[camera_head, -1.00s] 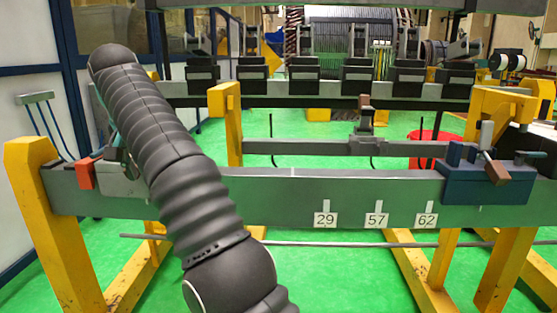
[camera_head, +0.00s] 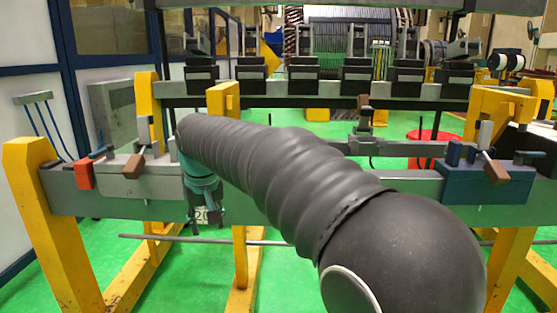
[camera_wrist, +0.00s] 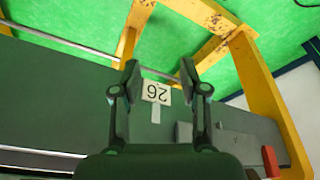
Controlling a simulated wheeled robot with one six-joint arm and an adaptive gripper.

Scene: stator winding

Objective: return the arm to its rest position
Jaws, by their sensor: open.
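My gripper (camera_head: 205,216) hangs below the far end of my arm, in front of the left part of the long grey-green beam (camera_head: 100,204). In the wrist view my gripper (camera_wrist: 160,72) is open, with its two fingers apart and nothing between them but the view of the beam and a white number tag (camera_wrist: 156,92) reading 26, seen upside down. Whether the fingers touch the beam I cannot tell. My arm stretches across the middle of the head view and hides much of the beam.
A grey clamp (camera_head: 133,168) with a brown handle and a red block (camera_head: 84,173) sit on the beam's left end. A blue clamp (camera_head: 485,182) sits on its right end. Yellow legs (camera_head: 58,230) carry the beam. Green floor (camera_head: 110,262) is open below.

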